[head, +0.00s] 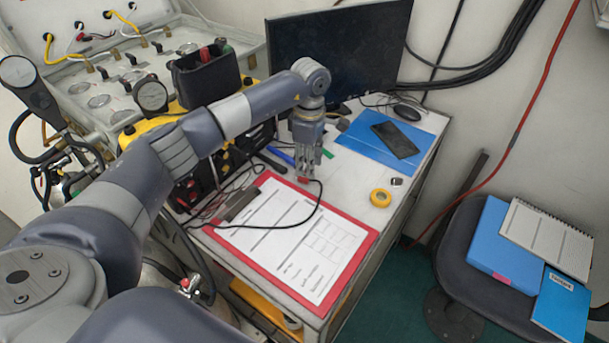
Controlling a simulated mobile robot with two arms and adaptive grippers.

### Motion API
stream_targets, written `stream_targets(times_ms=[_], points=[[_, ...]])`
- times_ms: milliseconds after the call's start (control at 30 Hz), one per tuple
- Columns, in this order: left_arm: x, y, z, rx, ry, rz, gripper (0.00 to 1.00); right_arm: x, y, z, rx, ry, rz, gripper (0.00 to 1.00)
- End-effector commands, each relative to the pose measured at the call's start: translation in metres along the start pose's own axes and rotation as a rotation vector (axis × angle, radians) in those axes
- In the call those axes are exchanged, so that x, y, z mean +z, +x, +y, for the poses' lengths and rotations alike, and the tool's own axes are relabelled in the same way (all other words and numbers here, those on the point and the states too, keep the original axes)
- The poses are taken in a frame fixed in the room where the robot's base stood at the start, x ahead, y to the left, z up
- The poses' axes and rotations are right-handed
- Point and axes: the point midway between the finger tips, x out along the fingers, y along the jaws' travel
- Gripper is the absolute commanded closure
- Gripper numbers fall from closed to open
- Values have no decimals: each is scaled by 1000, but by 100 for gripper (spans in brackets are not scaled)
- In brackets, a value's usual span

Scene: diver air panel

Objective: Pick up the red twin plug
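A small red plug (303,180), which looks like the red twin plug, is at the top edge of the red clipboard on the white desk. A thin black cable runs near it and loops down across the paper. My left gripper (308,174) points down from above, its fingertips right at the plug and partly covering it. The fingers look close together, but I cannot tell whether they grip the plug or only hover over it. My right gripper is not in view.
A red clipboard (366,243) with a printed sheet lies in front. Yellow tape (380,198), a blue folder (359,155) with a dark phone (396,140), and a mouse (407,112) lie to the right. A monitor (340,50) stands behind; a gauge panel (105,75) is at left.

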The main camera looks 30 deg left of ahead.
Motion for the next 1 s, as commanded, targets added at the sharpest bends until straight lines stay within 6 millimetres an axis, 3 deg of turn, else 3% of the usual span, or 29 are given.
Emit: stream_targets(times_ms=[100, 267, 533, 567, 667, 1000], points=[[-1, 16, -1, -7, -1, 0, 67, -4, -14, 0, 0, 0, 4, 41], [0, 38, 0, -3, 1, 0, 67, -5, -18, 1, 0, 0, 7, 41], [-1, 44, 1, 0, 0, 0, 67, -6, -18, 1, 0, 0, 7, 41], [-1, 44, 1, 0, 0, 0, 69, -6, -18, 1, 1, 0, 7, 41], [-1, 43, 1, 0, 1, 0, 90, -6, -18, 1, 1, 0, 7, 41], [-1, 42, 1, 0, 1, 0, 94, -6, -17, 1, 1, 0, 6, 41]])
